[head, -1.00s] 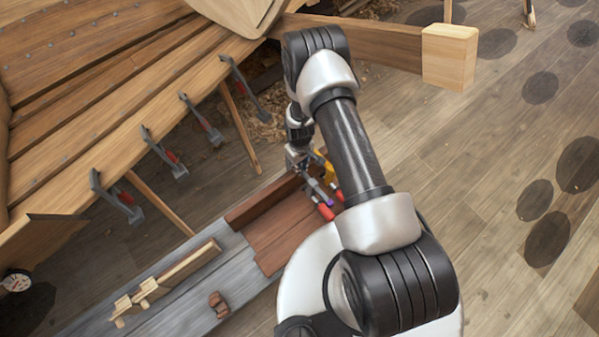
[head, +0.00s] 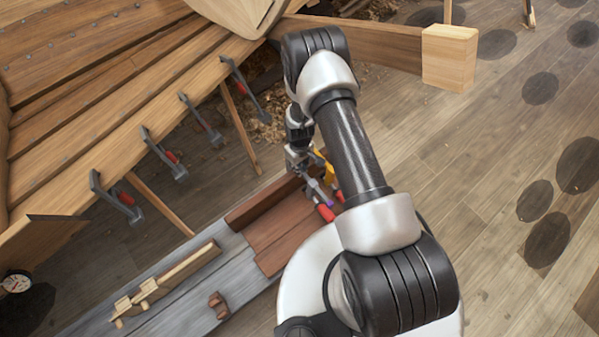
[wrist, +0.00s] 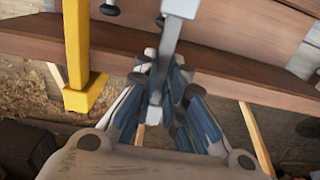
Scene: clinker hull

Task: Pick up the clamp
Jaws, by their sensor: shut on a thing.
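The clamp is a grey metal bar (wrist: 172,45) in the wrist view, standing up between the fingertips of my gripper (wrist: 165,85). The fingers are shut on it. In the head view my gripper (head: 300,165) is small and partly hidden behind my arm, at the far end of the bench. A red handle (head: 326,212) shows just below it there, with a small purple part beside it. I cannot tell whether the clamp touches the bench.
A yellow clamp (wrist: 76,50) stands close to the left of my gripper. Reddish-brown boards lie on the grey bench (head: 190,300), with a wooden plane-like tool (head: 165,280) and a small brown block (head: 219,305). Several clamps hang along the hull edge (head: 165,150).

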